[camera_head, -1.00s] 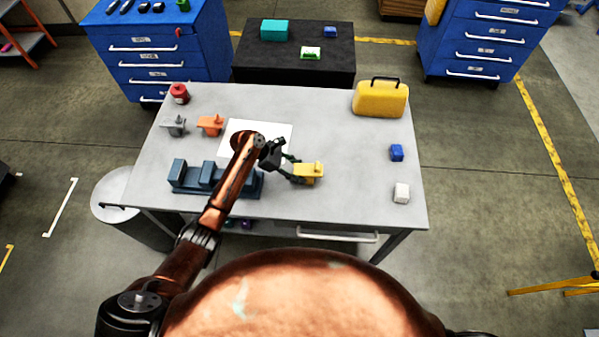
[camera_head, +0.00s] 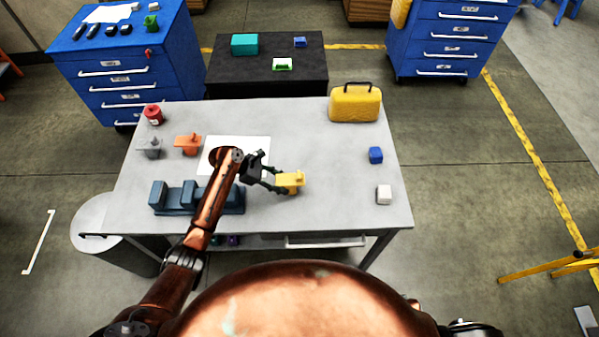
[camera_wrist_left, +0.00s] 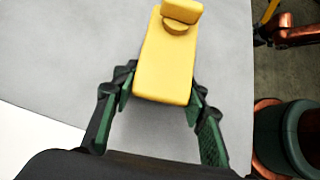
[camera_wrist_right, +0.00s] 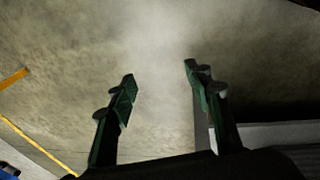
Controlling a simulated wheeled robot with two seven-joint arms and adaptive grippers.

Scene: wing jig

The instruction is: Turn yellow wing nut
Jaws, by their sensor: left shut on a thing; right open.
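The yellow wing nut piece (camera_head: 290,182) is at the middle of the grey table (camera_head: 335,215). It is a yellow block with a raised tab on a round base; in the left wrist view (camera_wrist_left: 168,60) the tab is at the far end. My left gripper (camera_head: 276,182) is shut on the near end of the block, one green-padded finger on each side, as the left wrist view (camera_wrist_left: 160,98) shows. I cannot tell whether the block touches the table. My right gripper (camera_wrist_right: 158,78) is open and empty, with the floor and a table edge behind it.
A dark blue fixture (camera_head: 172,198) stands at the table's front left. Grey (camera_head: 150,146) and orange (camera_head: 187,144) wing nut pieces and a red can (camera_head: 153,114) are at the left. A yellow case (camera_head: 355,103), blue cube (camera_head: 376,155) and white cube (camera_head: 384,194) are at the right.

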